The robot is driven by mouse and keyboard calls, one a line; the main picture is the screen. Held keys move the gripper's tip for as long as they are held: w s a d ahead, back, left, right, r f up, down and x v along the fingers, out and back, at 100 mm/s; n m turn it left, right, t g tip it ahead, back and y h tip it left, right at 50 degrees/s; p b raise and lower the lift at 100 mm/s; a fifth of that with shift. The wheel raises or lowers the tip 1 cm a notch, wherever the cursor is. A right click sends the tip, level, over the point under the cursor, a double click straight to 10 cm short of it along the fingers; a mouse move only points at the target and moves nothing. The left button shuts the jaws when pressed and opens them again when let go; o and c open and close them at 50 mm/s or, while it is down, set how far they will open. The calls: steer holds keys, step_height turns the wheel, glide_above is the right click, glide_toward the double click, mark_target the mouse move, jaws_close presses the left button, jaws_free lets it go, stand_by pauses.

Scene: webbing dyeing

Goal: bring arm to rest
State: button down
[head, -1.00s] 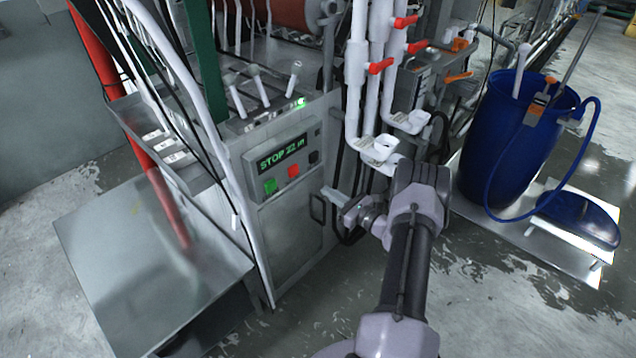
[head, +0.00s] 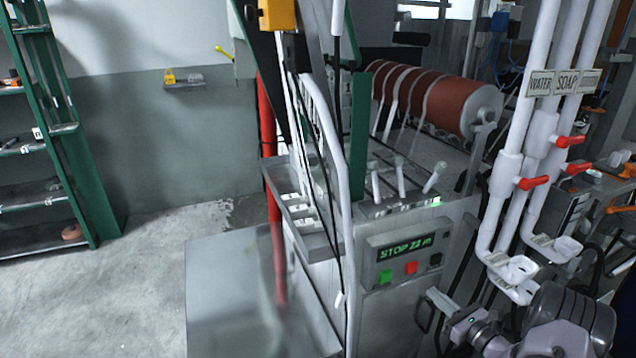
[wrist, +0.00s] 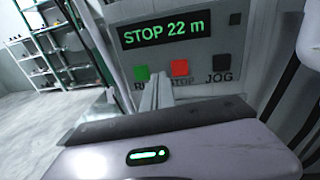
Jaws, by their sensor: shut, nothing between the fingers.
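My gripper (head: 440,300) is at the lower right of the head view, in front of the machine's control panel and low beside it. In the wrist view its two narrow fingers (wrist: 156,92) are shut together with nothing between them. They point at the panel, overlapping the area between the green button (wrist: 142,73) and the red button (wrist: 180,68); whether they touch it I cannot tell. The black JOG button (wrist: 222,61) is to the right. The display (wrist: 164,33) reads STOP 22 m.
White pipes (head: 520,160) with red valve handles and small cups stand close to my arm on the right. A grey metal platform (head: 225,290) lies low at the left of the machine. Open floor (head: 110,290) extends left, towards a green shelf rack (head: 75,130).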

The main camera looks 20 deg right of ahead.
steer(key=w+a+r+n+g+y, duration=0.1)
steer(key=a+r+n+g+y, duration=0.25)
steer(key=a+r+n, duration=0.55)
steer(key=w+a+r+n+g+y, duration=0.1)
steer(key=a+r+n+g+y, duration=0.2)
steer(key=a+r, duration=0.75)
steer(key=s+a+r+n+g+h, duration=0.1)
steer(key=s+a+r+n+g, duration=0.15)
steer(key=s+a, duration=0.4)
steer(key=s+a+r+n+g+h, duration=0.1)
steer(key=s+a+n+g, duration=0.25)
steer(key=a, duration=0.55)
steer(key=s+a+r+n+h, duration=0.1)
steer(key=s+a+n+h, duration=0.1)
steer(key=s+n, duration=0.3)
steer(key=s+a+r+n+t+h, duration=0.1)
steer(key=s+n+h, duration=0.3)
steer(key=s, duration=0.8)
steer(key=shift+s+a+r+n, duration=0.25)
steer(key=shift+a+r+n, duration=0.2)
steer(key=shift+a+n, duration=0.3)
